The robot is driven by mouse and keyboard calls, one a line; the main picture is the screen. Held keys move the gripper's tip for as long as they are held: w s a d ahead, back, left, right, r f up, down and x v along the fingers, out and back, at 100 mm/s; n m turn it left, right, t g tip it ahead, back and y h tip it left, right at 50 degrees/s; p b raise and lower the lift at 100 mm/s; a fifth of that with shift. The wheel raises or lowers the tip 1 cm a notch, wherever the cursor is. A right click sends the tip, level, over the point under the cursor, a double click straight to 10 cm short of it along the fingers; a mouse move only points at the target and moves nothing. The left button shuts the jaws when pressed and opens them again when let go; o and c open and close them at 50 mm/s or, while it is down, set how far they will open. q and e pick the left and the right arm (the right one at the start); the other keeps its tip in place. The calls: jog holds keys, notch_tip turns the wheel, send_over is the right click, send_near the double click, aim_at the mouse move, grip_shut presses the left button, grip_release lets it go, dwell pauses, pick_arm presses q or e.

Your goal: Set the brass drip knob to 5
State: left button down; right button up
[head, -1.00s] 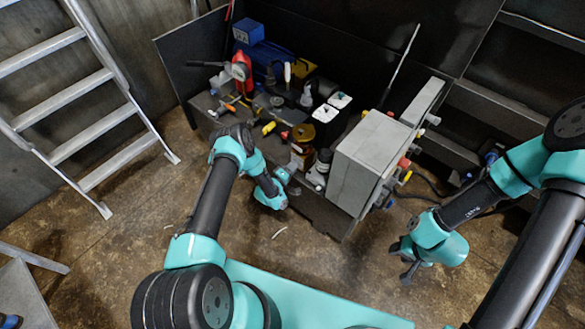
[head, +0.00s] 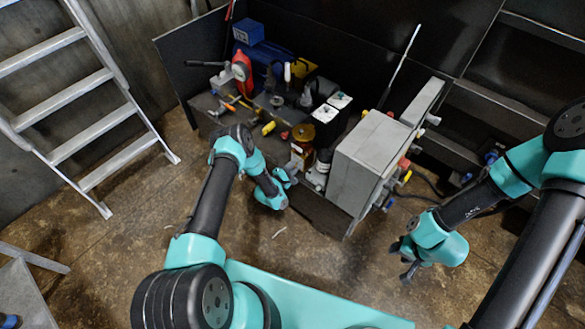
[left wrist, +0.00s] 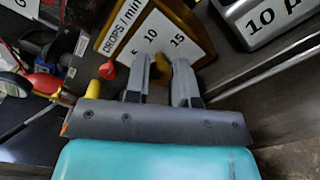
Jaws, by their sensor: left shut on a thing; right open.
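The brass drip knob (left wrist: 160,66) shows between the two fingers of my left gripper (left wrist: 160,82) in the left wrist view, and the fingers are shut on it. Above it is a white scale plate (left wrist: 145,40) marked DROPS / min with 5, 10 and 15, on an amber-brown unit (left wrist: 190,18). The fingers cover much of the knob, so I cannot tell where it points. In the head view my left gripper (head: 290,176) is at the front of the bench, below the amber unit (head: 303,133). My right gripper (head: 402,264) is open and empty over the floor.
A large grey box (head: 365,160) with coloured buttons stands just right of my left gripper. A ladder (head: 95,110) stands at the left. The floor in front is mostly clear.

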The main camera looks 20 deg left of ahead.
dwell(0.3)
pick_arm(q)
jog(key=c, duration=1)
grip_release()
